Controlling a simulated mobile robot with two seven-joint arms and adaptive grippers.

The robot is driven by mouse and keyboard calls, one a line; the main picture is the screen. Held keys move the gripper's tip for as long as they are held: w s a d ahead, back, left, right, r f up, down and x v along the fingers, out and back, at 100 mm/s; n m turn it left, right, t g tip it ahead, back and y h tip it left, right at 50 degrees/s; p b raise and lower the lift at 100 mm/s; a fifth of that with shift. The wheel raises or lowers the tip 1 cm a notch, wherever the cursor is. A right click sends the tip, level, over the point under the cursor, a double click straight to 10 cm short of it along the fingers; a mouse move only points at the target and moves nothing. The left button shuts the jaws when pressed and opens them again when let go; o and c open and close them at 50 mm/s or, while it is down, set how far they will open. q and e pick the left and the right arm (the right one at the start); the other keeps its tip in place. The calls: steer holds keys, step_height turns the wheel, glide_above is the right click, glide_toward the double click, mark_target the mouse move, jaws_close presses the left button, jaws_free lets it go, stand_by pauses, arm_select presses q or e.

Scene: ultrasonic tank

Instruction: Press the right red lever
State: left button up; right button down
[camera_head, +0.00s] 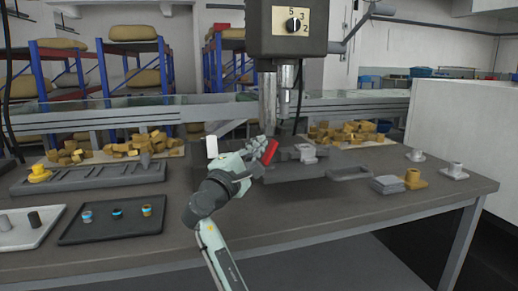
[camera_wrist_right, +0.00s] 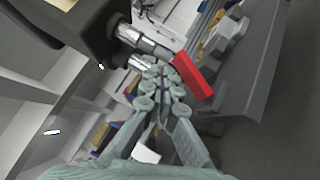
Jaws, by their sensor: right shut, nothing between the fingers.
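The red lever (camera_head: 269,150) is a red bar that stands tilted beside the machine's metal column, near the middle of the head view. In the right wrist view the red lever (camera_wrist_right: 194,75) slants just right of my fingertips. My right gripper (camera_head: 258,148) is shut and empty, with its fingertips at the lever's left side. In the right wrist view my gripper (camera_wrist_right: 163,75) points toward the lever and the metal cylinders. I cannot tell whether the fingers touch the lever. My left gripper is not in view.
A dark machine head (camera_head: 287,28) with a numbered dial hangs above the table. A white upright piece (camera_head: 211,146) stands left of my gripper. A dark tray (camera_head: 112,221) with small cups lies at the left.

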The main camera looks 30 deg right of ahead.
step_height(320, 180, up, 10)
stand_by(0.6)
steer(key=shift+w+f, duration=0.1)
steer(key=shift+f, duration=0.1)
